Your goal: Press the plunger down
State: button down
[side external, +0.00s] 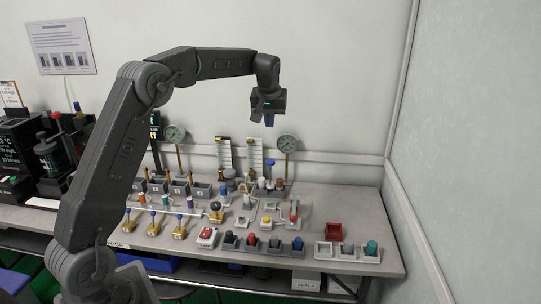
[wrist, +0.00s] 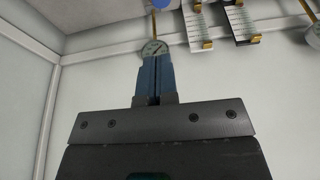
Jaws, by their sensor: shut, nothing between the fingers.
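My gripper (side external: 269,121) hangs high above the back of the bench, pointing down, well clear of everything on it. Its blue fingers are together and empty; they also show in the wrist view (wrist: 155,66). I cannot tell for certain which item on the bench is the plunger. A small upright pale fitting (side external: 247,201) and a red-topped fitting (side external: 294,211) stand on the white piping near the middle. The wrist view shows no plunger that I can make out.
The bench (side external: 345,205) is crowded. Round gauges on stalks (side external: 287,144) and upright scales (side external: 255,155) stand at the back. A row of coloured knobs on grey blocks (side external: 252,240) and a three-part tray (side external: 347,252) are at the front. The back right is clear.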

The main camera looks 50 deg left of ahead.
aim_at(271, 161)
jog(key=x, duration=1.3)
jog(key=shift+s+f, duration=0.15)
jog(key=shift+s, duration=0.1)
jog(key=shift+f, duration=0.7)
jog(key=shift+f, duration=0.1)
